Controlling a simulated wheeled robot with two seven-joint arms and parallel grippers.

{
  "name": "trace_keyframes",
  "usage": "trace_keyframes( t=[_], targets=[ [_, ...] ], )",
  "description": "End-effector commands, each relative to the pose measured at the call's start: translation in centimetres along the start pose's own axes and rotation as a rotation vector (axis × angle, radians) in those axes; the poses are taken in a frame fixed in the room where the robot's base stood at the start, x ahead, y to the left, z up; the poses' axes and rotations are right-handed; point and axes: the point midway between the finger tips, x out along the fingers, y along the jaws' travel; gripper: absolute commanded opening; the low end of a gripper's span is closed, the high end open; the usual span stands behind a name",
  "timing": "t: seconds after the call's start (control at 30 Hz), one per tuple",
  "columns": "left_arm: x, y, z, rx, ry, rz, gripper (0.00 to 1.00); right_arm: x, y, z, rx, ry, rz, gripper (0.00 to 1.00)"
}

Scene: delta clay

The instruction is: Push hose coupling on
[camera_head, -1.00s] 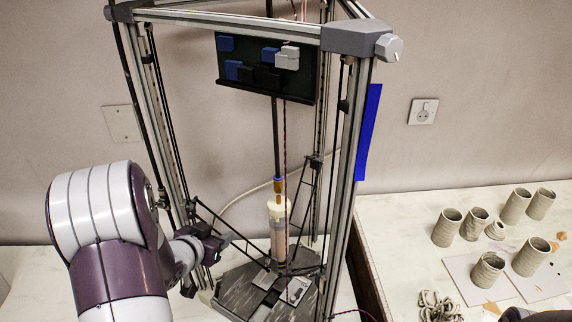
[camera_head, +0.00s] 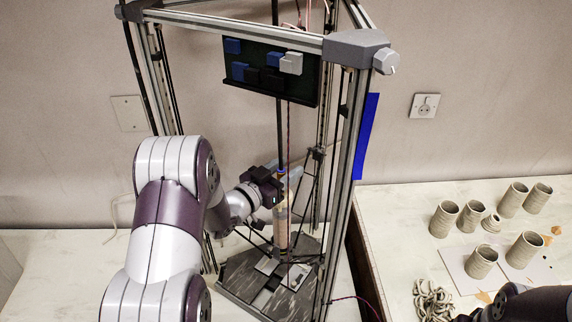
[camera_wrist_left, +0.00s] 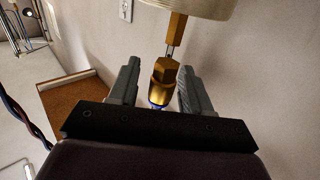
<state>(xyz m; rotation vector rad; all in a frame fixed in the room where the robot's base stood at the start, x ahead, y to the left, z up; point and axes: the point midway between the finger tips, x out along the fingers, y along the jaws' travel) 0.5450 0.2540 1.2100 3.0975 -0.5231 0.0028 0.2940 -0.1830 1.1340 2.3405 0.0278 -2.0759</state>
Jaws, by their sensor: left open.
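My left gripper (camera_head: 272,188) is inside the printer frame, at the top of the clay cartridge (camera_head: 281,226). In the left wrist view its two grey fingers (camera_wrist_left: 158,88) are open, one on each side of the brass hose coupling (camera_wrist_left: 164,75), with visible gaps. The coupling has a blue ring at its lower end there. A brass hex fitting (camera_wrist_left: 177,27) sits above it, under the cartridge's cream end (camera_wrist_left: 205,6). A narrow piece shows between coupling and fitting; I cannot tell how far they are joined. The black hose (camera_head: 279,130) hangs down towards the coupling. Only a dark part of my right arm (camera_head: 530,304) shows.
Metal posts (camera_head: 346,190) and thin rods of the printer surround my left gripper. A dark electronics panel (camera_head: 270,72) hangs above. The printer's grey base (camera_head: 250,290) is below. Several clay cups (camera_head: 444,218) stand on the right table.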

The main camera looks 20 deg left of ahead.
Motion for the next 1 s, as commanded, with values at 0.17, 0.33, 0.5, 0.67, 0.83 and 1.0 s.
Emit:
trace_keyframes(
  t=[0.17,0.33,0.5,0.67,0.83,1.0],
  targets=[
    [0.4,0.0,0.1,0.000,0.000,0.000,0.48,-0.1,0.0,0.0,0.000,0.000,0.000,0.43],
    [0.3,0.0,0.1,0.000,0.000,0.000,0.39,-0.1,0.0,0.0,0.000,0.000,0.000,0.43],
    [0.3,0.0,0.1,0.000,0.000,0.000,0.00,-0.1,0.0,0.0,0.000,0.000,0.000,0.43],
    [0.3,0.0,0.8,0.000,0.000,0.000,0.00,0.6,0.0,0.1,0.000,0.000,0.000,0.43],
    [0.3,0.0,3.3,0.000,0.000,0.001,0.00,3.1,0.0,0.4,0.000,0.000,0.000,0.43],
    [0.3,0.0,3.0,0.000,-0.001,0.001,0.00,2.8,0.0,0.3,0.000,0.000,0.000,0.43]
  ],
)
